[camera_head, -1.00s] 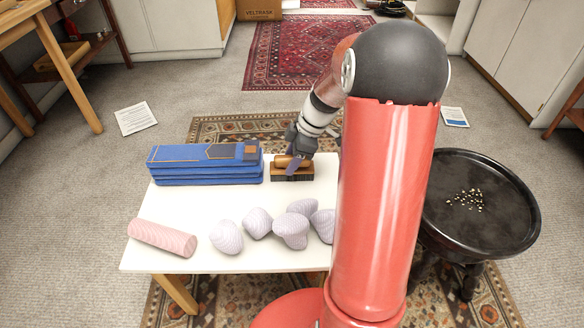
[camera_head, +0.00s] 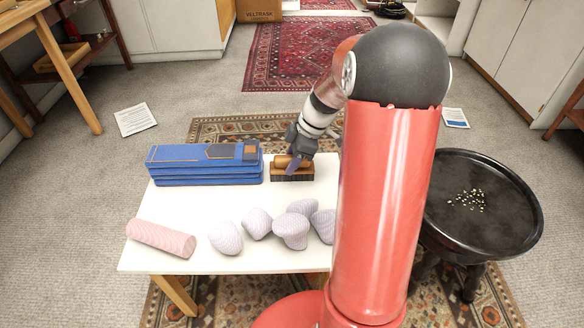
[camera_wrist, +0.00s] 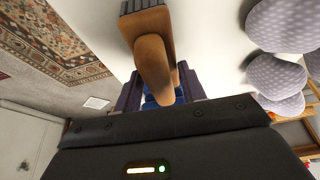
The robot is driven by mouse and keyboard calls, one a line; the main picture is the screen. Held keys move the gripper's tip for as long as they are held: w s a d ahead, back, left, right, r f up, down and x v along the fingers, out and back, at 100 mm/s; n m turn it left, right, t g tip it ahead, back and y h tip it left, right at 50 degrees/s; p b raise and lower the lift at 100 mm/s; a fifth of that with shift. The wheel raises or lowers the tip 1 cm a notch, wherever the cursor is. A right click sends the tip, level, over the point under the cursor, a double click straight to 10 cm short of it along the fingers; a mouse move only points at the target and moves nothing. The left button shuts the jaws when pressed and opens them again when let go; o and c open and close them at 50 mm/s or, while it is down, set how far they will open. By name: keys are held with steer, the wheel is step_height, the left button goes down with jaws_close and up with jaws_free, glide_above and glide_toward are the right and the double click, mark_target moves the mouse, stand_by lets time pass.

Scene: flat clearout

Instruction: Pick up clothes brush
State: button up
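The clothes brush (camera_head: 292,176) has a brown wooden handle and a dark bristle block. It rests upright on the white table (camera_head: 190,206), near the far right corner. My gripper (camera_head: 294,163) reaches down to it from above, with a purple finger across the handle. In the wrist view the handle (camera_wrist: 153,62) runs between the two purple fingers of my gripper (camera_wrist: 162,92). The fingers stand close on both sides of it, so the gripper looks shut on the brush. The handle hides part of the fingers.
A blue folded stack (camera_head: 205,166) lies just left of the brush. Several pale lumpy objects (camera_head: 291,231) and a pink roll (camera_head: 161,238) lie on the near side. A round black table (camera_head: 490,215) with small bits stands at right.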

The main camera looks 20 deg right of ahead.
steer(key=shift+c, duration=1.2)
steer(key=shift+r, duration=0.15)
steer(key=shift+r+p, duration=0.5)
steer(key=shift+p, duration=0.1)
step_height(320, 180, up, 19)
steer(key=p, duration=0.1)
steer(key=shift+r, duration=0.15)
steer(key=o, duration=0.4)
steer(key=shift+c, duration=1.4)
steer(key=shift+s, duration=0.1)
